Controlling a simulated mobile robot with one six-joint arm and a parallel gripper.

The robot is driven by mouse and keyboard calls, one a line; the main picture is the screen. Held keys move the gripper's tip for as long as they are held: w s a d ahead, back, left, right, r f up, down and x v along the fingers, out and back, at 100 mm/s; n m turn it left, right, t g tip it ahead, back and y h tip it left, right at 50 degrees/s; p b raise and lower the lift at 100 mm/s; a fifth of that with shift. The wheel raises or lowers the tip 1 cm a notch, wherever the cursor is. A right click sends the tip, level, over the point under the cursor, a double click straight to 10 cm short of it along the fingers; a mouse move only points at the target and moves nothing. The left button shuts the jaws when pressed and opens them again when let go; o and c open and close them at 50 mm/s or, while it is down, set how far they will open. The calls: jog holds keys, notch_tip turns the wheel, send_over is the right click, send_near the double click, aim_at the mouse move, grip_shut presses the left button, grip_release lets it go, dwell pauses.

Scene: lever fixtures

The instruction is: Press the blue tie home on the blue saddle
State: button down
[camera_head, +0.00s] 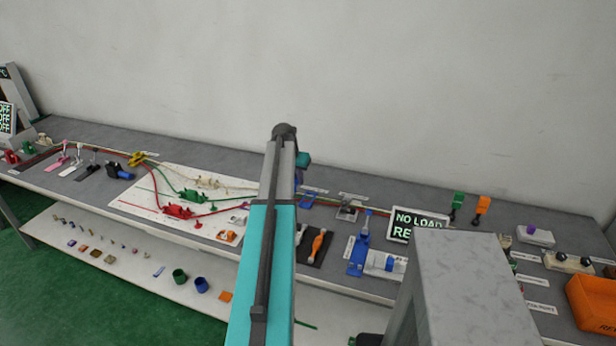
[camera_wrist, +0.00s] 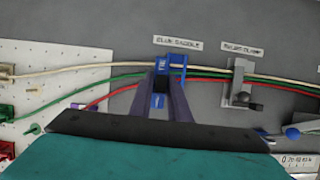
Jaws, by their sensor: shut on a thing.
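The blue saddle (camera_wrist: 179,60) stands on the grey bench below its "BLUE SADDLE" label, with white, green and red cables running through it. In the head view a blue part (camera_head: 308,199), likely the saddle, shows just right of my arm. My gripper (camera_wrist: 167,80) is at the saddle's left side, its two dark fingers close together. It is shut on the blue tie (camera_wrist: 161,68), whose lettered top shows at the fingertips. The fingers hide part of the tie and saddle, so I cannot tell how far down the tie sits.
A grey clamp (camera_wrist: 240,85) with a dark knob stands right of the saddle. A white board (camera_wrist: 40,75) with cable connectors lies to the left. A blue lever fixture (camera_head: 360,250) stands further right. Bare grey bench shows behind the saddle.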

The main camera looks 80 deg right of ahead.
jog(key=s, duration=0.2)
jog(key=s+d, duration=0.1)
jog(key=s, duration=0.1)
jog(key=shift+s+d+r, duration=0.1)
jog(key=shift+s, duration=0.05)
jog(key=shift+f+b, duration=0.4)
jog(key=shift+f, duration=1.1)
jog(key=shift+f+b, duration=0.5)
jog(key=shift+f, duration=1.6)
dwell(1.8)
jog(key=c, duration=1.1)
grip_release()
jog(key=shift+r, duration=0.1)
